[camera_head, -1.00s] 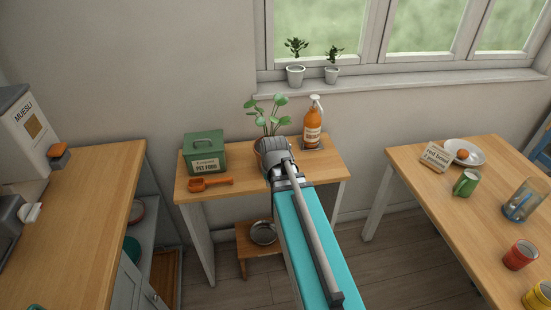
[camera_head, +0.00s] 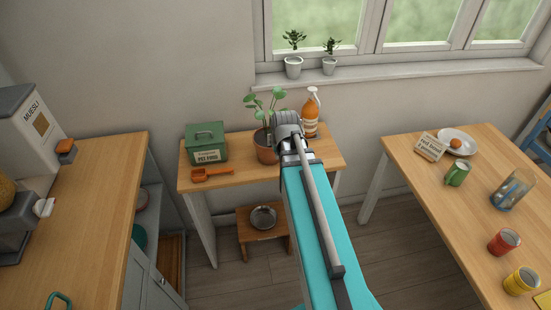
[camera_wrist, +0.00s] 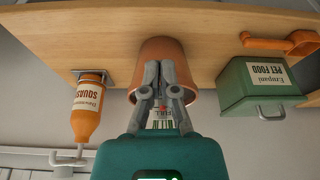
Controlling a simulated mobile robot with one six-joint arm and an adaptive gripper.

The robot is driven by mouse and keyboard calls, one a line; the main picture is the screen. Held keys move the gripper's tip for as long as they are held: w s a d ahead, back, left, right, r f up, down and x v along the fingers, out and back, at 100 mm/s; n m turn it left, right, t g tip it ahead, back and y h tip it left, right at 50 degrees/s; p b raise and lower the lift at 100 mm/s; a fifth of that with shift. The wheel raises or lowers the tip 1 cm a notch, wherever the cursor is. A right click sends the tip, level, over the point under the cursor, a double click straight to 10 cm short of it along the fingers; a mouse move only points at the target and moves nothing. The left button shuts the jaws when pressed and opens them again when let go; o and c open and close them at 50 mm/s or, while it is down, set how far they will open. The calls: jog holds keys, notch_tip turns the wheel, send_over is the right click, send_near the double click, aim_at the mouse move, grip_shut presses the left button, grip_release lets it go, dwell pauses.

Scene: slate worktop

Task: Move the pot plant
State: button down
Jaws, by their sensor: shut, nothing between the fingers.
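The pot plant, green leaves in a terracotta pot (camera_head: 266,150), stands on the small wooden table (camera_head: 235,178) in the head view. My gripper's wrist end (camera_head: 288,128) overlaps the pot's right side there, hiding the fingers. In the wrist view, which is upside down, my gripper (camera_wrist: 160,70) is shut and empty, its fingers in front of the terracotta pot (camera_wrist: 187,52). I cannot tell whether they touch it. The leaves are hidden there.
An orange squash bottle (camera_head: 311,112) stands close right of the plant. A green pet food tin (camera_head: 206,143) and orange scoop (camera_head: 212,174) are to the left. A stool with a metal bowl (camera_head: 263,217) is below. The wall and windowsill (camera_head: 400,67) are behind.

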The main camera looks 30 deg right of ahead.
jog(key=shift+f, duration=0.15)
jog(key=b+x, duration=0.9)
jog(key=shift+w+f, duration=0.1)
jog(key=shift+f, duration=0.25)
jog(key=shift+w+f+b, duration=0.1)
jog(key=shift+w+b, duration=0.25)
jog(key=shift+w+d, duration=0.2)
jog(key=shift+w, duration=0.55)
jog(key=shift+w+d, duration=0.15)
jog(key=shift+w, duration=0.75)
jog(key=w, duration=0.3)
jog(key=w+d, duration=0.1)
jog(key=w, duration=0.2)
jog(key=w+d, duration=0.1)
jog(key=w, duration=0.2)
jog(key=shift+w, duration=0.2)
jog(key=shift+s+a, duration=0.1)
jog(key=shift+s, duration=0.1)
